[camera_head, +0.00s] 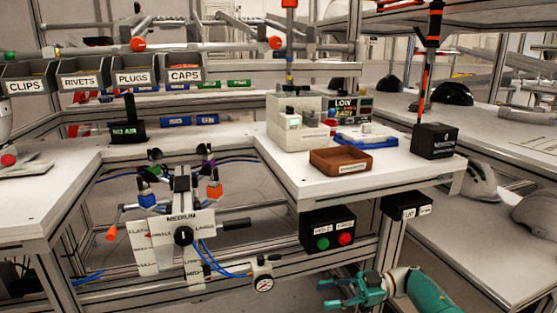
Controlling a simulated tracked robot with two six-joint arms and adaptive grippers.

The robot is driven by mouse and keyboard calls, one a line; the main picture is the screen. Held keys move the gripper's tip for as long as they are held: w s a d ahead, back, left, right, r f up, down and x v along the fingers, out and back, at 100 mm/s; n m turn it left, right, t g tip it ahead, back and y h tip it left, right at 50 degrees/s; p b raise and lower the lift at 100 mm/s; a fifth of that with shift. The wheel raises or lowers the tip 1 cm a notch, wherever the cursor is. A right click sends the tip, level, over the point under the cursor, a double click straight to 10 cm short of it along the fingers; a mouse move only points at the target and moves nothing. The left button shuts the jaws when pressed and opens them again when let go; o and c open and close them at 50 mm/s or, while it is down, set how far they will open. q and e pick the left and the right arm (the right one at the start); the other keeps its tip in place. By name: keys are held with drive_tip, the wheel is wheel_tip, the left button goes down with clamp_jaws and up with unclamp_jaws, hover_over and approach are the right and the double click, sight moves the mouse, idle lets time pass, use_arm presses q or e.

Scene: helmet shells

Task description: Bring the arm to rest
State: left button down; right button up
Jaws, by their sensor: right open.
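My right gripper (352,290) shows at the bottom of the head view, right of the middle. It is teal, and its arm comes in from the lower right. Its fingers point left and are open, with nothing between them. It is below the level of the white worktop (290,178) and in front of the bench, apart from everything on it. My left gripper is not in view.
A control box with green and red buttons (328,231) hangs under the worktop above the gripper. A pressure gauge (263,283) and a fixture (172,235) are to the left. A brown tray (340,161) sits on top. Helmet shells (478,184) lie at right.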

drive_tip(key=w+a+r+m+t+y, duration=0.1)
drive_tip(key=a+r+m+t+y, duration=0.25)
drive_tip(key=m+t, duration=0.4)
wheel_tip(320, 180, down, 5)
drive_tip(key=w+m+t+h, duration=0.2)
drive_tip(key=m+t+h, duration=0.2)
drive_tip(key=m+t, duration=0.45)
drive_tip(key=s+d+f+m+g+h, duration=0.1)
drive_tip(key=s+f+m+h, duration=0.3)
drive_tip(key=f, duration=0.4)
drive_tip(key=s+f+m+h, duration=0.1)
drive_tip(key=f+m+h, duration=0.35)
drive_tip(key=f, duration=0.25)
drive_tip(key=s+d+f+g+h, duration=0.15)
drive_tip(key=s+f+g, duration=0.3)
drive_tip(key=s, duration=0.55)
drive_tip(key=s+f+g+h, duration=0.25)
drive_tip(key=s+f, duration=0.25)
drive_tip(key=s, duration=0.5)
drive_tip(key=s+d+f+g+h, duration=0.1)
drive_tip(key=s+f+g, duration=0.35)
drive_tip(key=s, duration=0.45)
use_arm(q)
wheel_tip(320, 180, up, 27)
drive_tip(key=p, duration=2.7)
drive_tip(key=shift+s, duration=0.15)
use_arm(e)
wheel_tip(320, 180, up, 27)
drive_tip(key=shift+s, duration=0.3)
